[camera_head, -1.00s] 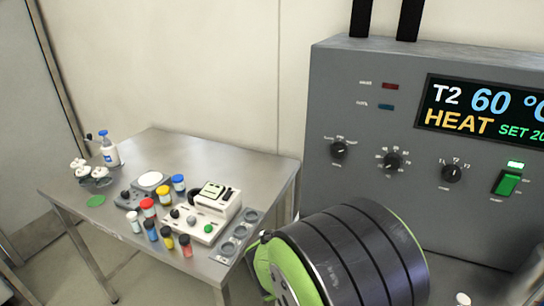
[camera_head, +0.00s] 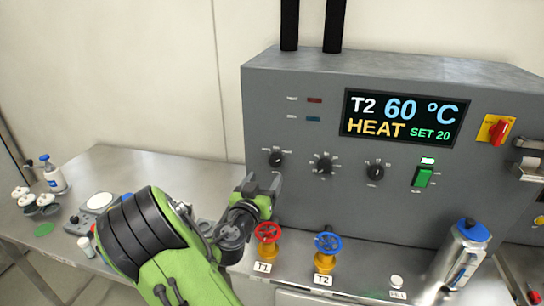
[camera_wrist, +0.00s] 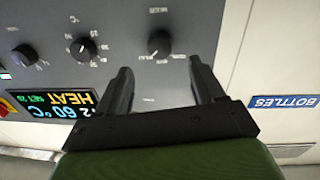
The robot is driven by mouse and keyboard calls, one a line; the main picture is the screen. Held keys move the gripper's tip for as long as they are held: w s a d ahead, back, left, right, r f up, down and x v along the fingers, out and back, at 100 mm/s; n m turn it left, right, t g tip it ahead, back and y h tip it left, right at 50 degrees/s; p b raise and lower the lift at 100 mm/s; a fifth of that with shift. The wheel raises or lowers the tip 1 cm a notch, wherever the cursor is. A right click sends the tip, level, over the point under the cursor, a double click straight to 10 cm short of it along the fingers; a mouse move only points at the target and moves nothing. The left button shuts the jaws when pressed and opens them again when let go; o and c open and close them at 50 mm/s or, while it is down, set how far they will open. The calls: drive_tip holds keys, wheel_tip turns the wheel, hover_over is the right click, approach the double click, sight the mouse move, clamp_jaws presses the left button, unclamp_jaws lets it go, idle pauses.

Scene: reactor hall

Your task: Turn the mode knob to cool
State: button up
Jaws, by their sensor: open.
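The control panel (camera_head: 290,110) is a grey box; its display (camera_head: 400,118) reads T2, 60 °C, HEAT, SET 20. Three black knobs run in a row below it. The left knob (camera_head: 277,159) seems to be the mode knob; its labels are too small to read. It shows in the wrist view as a round black knob (camera_wrist: 159,42), just beyond and between my fingertips. My gripper (camera_head: 263,184) is open and empty, just below this knob, which looks untouched. The middle knob (camera_head: 324,165) has a numbered scale; the right knob (camera_head: 375,172) is the T1/T2 selector.
A red valve wheel (camera_head: 268,233) and a blue valve wheel (camera_head: 328,242) stand below the panel, close to my gripper. A green switch (camera_head: 422,177) and a red rotary switch (camera_head: 497,130) are farther right. A silver bottle (camera_head: 462,255) stands at the front right.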

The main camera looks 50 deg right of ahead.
sight(275, 163)
drive_tip(key=p+x, duration=0.3)
drive_tip(key=x, duration=0.4)
drive_tip(key=shift+d+r, duration=0.15)
drive_tip(key=shift+w+d, duration=0.15)
drive_tip(key=shift+d, duration=0.2)
drive_tip(key=c, duration=1.1)
drive_tip(key=shift+o, duration=0.2)
